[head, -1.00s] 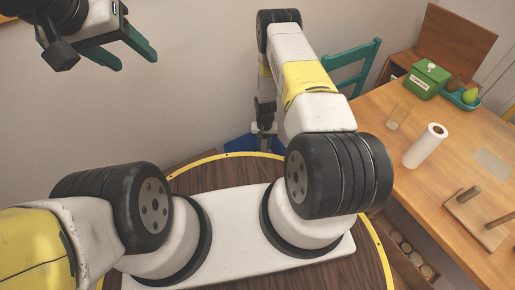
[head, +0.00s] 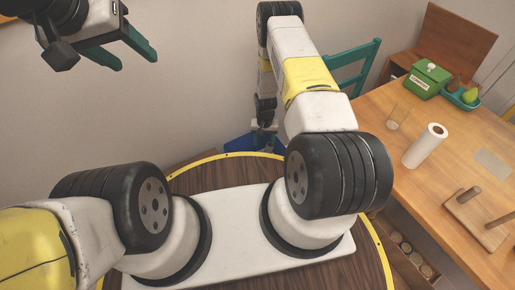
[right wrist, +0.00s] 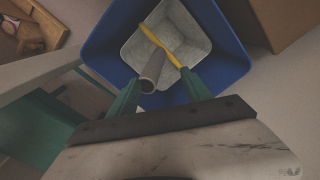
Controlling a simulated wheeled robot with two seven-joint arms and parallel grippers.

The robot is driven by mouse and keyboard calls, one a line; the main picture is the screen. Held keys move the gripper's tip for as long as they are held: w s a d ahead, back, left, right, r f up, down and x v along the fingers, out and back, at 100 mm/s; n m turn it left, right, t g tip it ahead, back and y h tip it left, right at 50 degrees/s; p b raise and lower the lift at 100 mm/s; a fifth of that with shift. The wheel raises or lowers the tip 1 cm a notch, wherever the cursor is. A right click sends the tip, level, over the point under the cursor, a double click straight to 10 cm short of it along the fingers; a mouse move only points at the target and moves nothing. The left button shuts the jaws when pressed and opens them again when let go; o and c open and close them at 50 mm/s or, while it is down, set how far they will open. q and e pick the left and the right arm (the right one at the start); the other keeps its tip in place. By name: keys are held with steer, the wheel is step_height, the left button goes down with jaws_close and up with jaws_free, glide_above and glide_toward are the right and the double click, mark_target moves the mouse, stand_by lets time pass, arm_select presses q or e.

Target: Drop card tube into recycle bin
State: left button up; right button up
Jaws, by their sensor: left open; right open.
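The blue recycle bin (right wrist: 222,45) lies below my right gripper in the right wrist view; a small part of the bin (head: 240,144) shows behind my arm in the head view. The grey card tube (right wrist: 153,69) is seen over the bin's opening, its near end between the green fingertips of my right gripper (right wrist: 158,88). The fingers are apart with gaps beside the tube. I cannot tell how deep in the bin the tube is. My left gripper (head: 134,60) is open and empty at the upper left of the head view, far from the bin.
A yellow strip (right wrist: 160,43) lies in the bin. A wooden table (head: 420,195) at right holds a white paper roll (head: 425,146), a glass (head: 399,115), a green box (head: 426,80) and a wooden peg stand (head: 478,225). A green chair (head: 356,66) stands behind my arm.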

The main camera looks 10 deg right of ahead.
steer(key=shift+r, duration=2.8)
